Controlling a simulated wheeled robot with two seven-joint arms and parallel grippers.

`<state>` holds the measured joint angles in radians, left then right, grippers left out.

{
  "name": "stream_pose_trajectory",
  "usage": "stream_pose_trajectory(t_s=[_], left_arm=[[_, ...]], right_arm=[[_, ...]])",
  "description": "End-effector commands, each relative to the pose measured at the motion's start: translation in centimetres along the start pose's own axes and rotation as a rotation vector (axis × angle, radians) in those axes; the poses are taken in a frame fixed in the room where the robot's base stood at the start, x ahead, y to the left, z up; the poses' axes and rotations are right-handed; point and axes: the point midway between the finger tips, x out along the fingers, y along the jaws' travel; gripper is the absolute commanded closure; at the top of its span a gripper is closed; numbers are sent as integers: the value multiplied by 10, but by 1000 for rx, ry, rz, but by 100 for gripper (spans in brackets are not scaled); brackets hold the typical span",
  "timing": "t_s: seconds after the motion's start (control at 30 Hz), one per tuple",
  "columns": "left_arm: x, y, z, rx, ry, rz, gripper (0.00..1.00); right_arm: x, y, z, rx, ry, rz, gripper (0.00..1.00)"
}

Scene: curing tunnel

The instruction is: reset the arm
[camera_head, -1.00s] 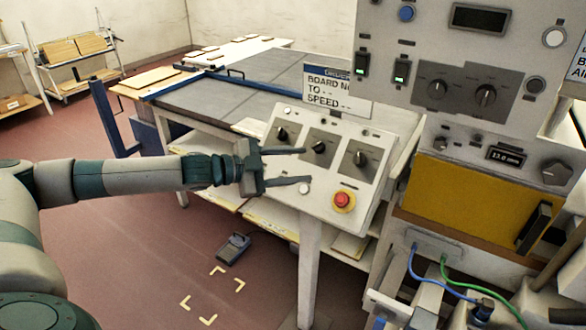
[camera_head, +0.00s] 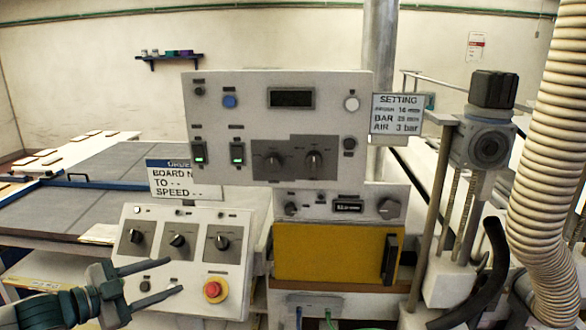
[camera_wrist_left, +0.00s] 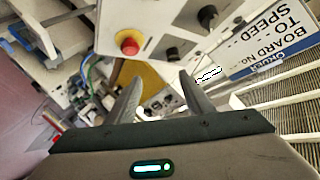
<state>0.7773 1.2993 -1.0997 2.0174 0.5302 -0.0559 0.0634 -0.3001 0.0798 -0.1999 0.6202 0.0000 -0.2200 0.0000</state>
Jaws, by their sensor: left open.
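My left gripper (camera_head: 158,282) is at the lower left of the head view, in front of the sloped control panel (camera_head: 140,215). Its two fingers are spread apart with nothing between them. In the left wrist view the open fingers (camera_wrist_left: 165,103) point toward the machine, with the red emergency button (camera_wrist_left: 130,42) and the yellow door (camera_wrist_left: 148,80) beyond them. In the head view the red button (camera_head: 213,290) is right of the fingertips, and three black knobs (camera_head: 178,241) sit above them. Whether the fingers touch the panel is unclear. My right gripper is not in view.
An upright control box (camera_head: 240,120) stands behind the panel, above the yellow door (camera_head: 330,252). A ribbed hose (camera_head: 548,150) and a motor post (camera_head: 487,140) stand at the right. A grey table (camera_head: 80,195) extends at the left. A setting sign (camera_head: 398,114) hangs beside the box.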

Motion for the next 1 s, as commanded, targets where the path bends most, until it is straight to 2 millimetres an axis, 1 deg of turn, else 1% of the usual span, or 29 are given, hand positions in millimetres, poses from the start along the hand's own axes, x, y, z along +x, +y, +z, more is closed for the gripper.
stream_pose_trajectory(t_s=[0.03,0.17,0.3,0.37,0.4,0.53,0.67,0.7,0.77,0.87,0.97,1.0], left_arm=[[10,18,0,-12,-3,18,53],[33,64,-1,-40,-27,54,53],[54,121,-3,-86,-66,84,53],[60,144,-3,-109,-88,90,53],[64,158,-4,-128,-102,93,53],[68,202,-3,-193,-161,92,53],[64,240,1,-271,-234,80,53],[61,250,4,-296,-262,74,53],[55,266,8,-339,-305,65,53],[41,291,18,-413,-388,46,53],[20,316,31,-494,-486,28,53],[11,326,37,-529,-529,20,53]], right_arm=[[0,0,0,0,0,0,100],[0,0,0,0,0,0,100],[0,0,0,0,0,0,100],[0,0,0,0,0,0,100],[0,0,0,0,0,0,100],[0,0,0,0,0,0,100],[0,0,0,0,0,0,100],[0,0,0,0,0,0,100],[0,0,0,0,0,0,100],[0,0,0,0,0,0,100],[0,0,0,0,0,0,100],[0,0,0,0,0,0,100]])
